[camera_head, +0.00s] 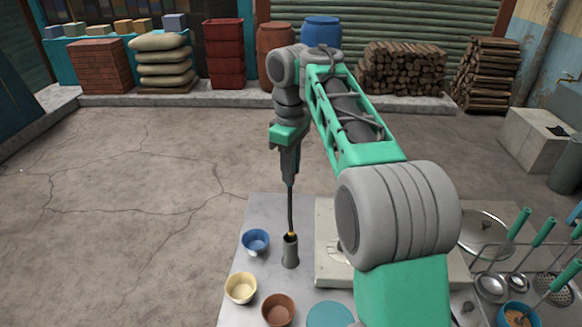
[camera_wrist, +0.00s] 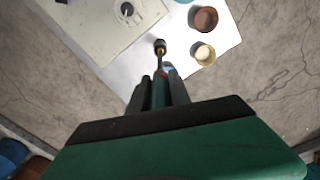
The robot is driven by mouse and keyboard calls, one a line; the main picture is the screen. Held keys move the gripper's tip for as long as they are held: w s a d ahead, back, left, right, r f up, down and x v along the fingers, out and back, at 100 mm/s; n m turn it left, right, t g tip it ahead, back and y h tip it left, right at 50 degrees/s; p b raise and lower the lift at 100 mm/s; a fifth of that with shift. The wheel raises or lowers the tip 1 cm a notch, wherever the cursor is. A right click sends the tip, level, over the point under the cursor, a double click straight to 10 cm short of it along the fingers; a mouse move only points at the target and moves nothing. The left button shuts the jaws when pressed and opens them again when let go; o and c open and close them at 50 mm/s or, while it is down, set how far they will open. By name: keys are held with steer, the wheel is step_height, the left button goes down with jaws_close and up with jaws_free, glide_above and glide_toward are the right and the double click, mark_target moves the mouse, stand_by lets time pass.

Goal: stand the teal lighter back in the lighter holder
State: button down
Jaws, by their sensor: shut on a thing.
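The lighter holder (camera_head: 290,254) is a dark upright cylinder on the table, and it also shows in the wrist view (camera_wrist: 160,44). My gripper (camera_head: 289,178) points down above it and is shut on the teal lighter (camera_head: 290,208). In the wrist view the lighter (camera_wrist: 158,92) sits between the two fingers of my gripper (camera_wrist: 159,82), its teal handle partly hidden by them. Its long dark rod hangs nearly upright, with an orange tip at the holder's mouth. I cannot tell whether the tip is inside the rim or just above it.
Blue (camera_head: 255,241), cream (camera_head: 240,288) and brown (camera_head: 278,310) bowls stand left of and in front of the holder. A pale stove block (camera_head: 330,262) is close on its right. A pot lid (camera_head: 485,235) and teal-handled ladles (camera_head: 516,229) are farther right.

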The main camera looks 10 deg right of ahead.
steer(key=shift+f+b, duration=4.5)
steer(key=shift+f, duration=0.35)
steer(key=c, duration=1.1)
jaws_free()
steer(key=shift+r, duration=0.1)
step_height(320, 180, up, 8)
steer(key=p, duration=0.7)
step_height(320, 180, up, 9)
steer(key=p, duration=0.9)
steer(key=shift+p, duration=0.3)
